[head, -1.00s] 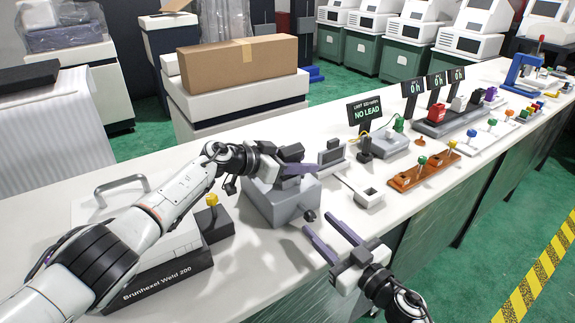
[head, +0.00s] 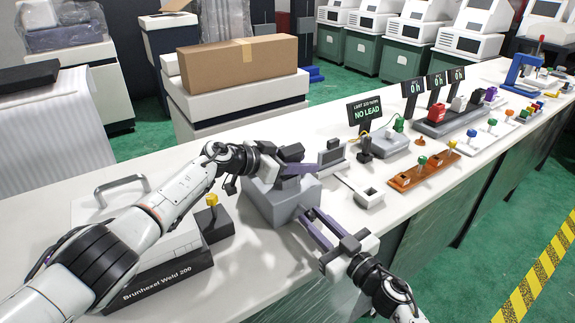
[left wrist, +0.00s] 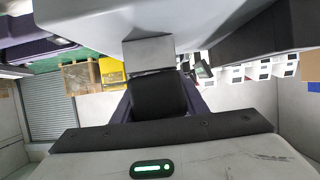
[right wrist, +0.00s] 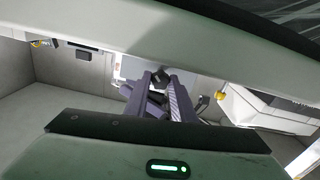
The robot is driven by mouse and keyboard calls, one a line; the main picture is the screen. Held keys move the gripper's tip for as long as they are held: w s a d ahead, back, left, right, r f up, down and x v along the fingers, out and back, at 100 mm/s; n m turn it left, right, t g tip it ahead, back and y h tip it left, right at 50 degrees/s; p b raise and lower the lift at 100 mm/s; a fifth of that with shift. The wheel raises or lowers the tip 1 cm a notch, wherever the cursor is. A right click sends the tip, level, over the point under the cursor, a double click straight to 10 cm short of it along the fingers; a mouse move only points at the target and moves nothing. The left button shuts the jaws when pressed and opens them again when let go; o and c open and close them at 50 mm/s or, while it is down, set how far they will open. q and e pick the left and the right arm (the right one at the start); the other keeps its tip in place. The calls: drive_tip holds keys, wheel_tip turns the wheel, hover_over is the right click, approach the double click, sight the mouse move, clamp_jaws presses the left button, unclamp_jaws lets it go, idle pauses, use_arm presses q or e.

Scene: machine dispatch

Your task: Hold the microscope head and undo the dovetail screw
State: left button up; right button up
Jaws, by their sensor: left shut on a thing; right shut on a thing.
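The microscope head appears as a grey boxy body (head: 275,205) on the bench. My left gripper (head: 304,169) is at its top, its purple fingers shut on a black block (left wrist: 158,95) below a grey piece in the left wrist view. I take this block as part of the head; in the head view the grip is mostly hidden. My right gripper (head: 307,215) reaches the front right side of the grey body from the lower right.
A welder case (head: 170,265) lies under my left arm, beside a yellow-knobbed dark box (head: 213,220). A small grey display (head: 332,156), a white open box (head: 369,196) and an orange lever board (head: 424,172) stand to the right. A "NO LEAD" sign (head: 366,112) stands behind.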

use_arm(q)
drive_tip(key=shift+s+d, duration=0.15)
drive_tip(key=shift+d, duration=0.15)
use_arm(e)
drive_tip(key=n, duration=0.5)
drive_tip(key=shift+f, duration=0.1)
drive_tip(key=shift+n, duration=1.1)
drive_tip(key=n, duration=0.3)
drive_tip(key=n, duration=0.2)
drive_tip(key=shift+f+n, duration=0.1)
drive_tip(key=shift+n, duration=0.2)
use_arm(q)
drive_tip(key=shift+r, duration=0.1)
use_arm(e)
drive_tip(key=shift+s+n, duration=0.1)
drive_tip(key=shift+n, duration=1.1)
